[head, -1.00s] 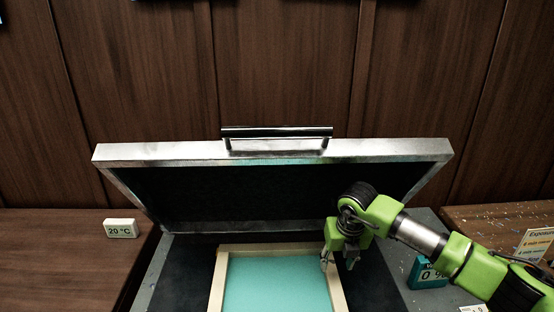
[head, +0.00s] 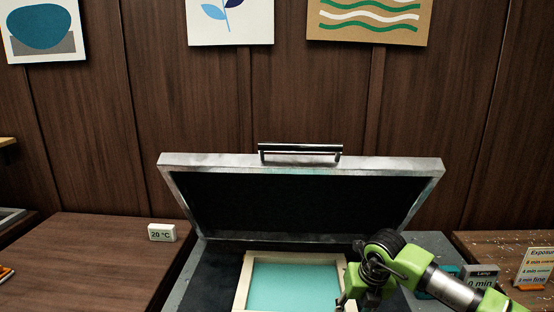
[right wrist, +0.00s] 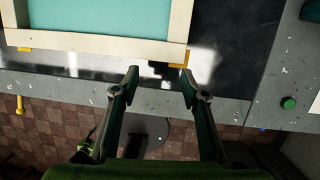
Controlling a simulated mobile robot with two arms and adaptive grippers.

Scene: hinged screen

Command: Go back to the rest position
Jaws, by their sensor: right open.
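My right gripper (head: 350,297) is low in the head view, at the right side of a pale wooden frame (head: 240,283) with a teal mesh (head: 295,288). In the right wrist view the gripper (right wrist: 160,75) is open, with nothing between its fingers. Its tips are over the front edge of the dark surface, just short of the frame's front bar (right wrist: 95,45). The frame lies flat in the unit, under a raised silver-edged lid (head: 300,165) with a bar handle (head: 300,149). My left gripper is not in view.
A small 20 °C display (head: 162,232) stands on the wooden counter (head: 95,255) at left. A lamp display (head: 480,276) and an exposure card (head: 535,266) stand at right. A green button (right wrist: 288,103) is on the grey rim. The left counter is mostly clear.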

